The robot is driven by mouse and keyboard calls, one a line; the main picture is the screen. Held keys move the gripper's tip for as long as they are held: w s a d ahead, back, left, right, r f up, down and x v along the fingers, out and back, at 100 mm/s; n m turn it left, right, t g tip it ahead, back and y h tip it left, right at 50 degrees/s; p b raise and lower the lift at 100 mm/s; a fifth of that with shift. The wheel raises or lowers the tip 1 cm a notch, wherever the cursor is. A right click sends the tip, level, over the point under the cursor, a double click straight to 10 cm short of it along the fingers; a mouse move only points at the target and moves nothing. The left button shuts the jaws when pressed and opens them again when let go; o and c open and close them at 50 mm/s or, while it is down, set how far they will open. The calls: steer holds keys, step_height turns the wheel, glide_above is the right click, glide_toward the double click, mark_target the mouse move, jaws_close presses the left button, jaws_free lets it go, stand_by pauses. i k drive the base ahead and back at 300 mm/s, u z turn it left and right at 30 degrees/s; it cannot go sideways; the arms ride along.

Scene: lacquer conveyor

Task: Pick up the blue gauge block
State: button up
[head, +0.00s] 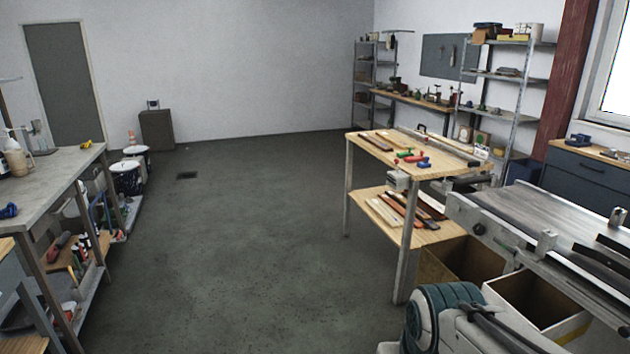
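A small blue item (424,163) lies on the top of the wooden-topped workbench (386,147) right of centre, near its front right part. It may be the blue gauge block, but it is too small to tell its exact shape. Red and green items (404,154) lie just left of and behind it. Another blue item (9,211) sits on the grey bench at the far left. Part of my own white and teal arm shows at the bottom right, well in front of the workbench. My gripper cannot be made out in this view.
A grey conveyor (560,222) runs along the right, with open bins (535,305) beneath it. The workbench's lower shelf (385,212) holds wood strips. A grey bench (50,172) stands at the left, with buckets (127,178) behind it. The middle floor is clear.

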mark_target(425, 164)
steer(key=z, duration=0.05)
steer(key=i, duration=3.3)
steer(key=z, duration=0.25)
steer(key=i, duration=1.3)
steer(key=z, duration=0.55)
steer(key=k, duration=0.8)
steer(key=z, duration=0.55)
steer(key=k, duration=0.5)
steer(key=z, duration=0.05)
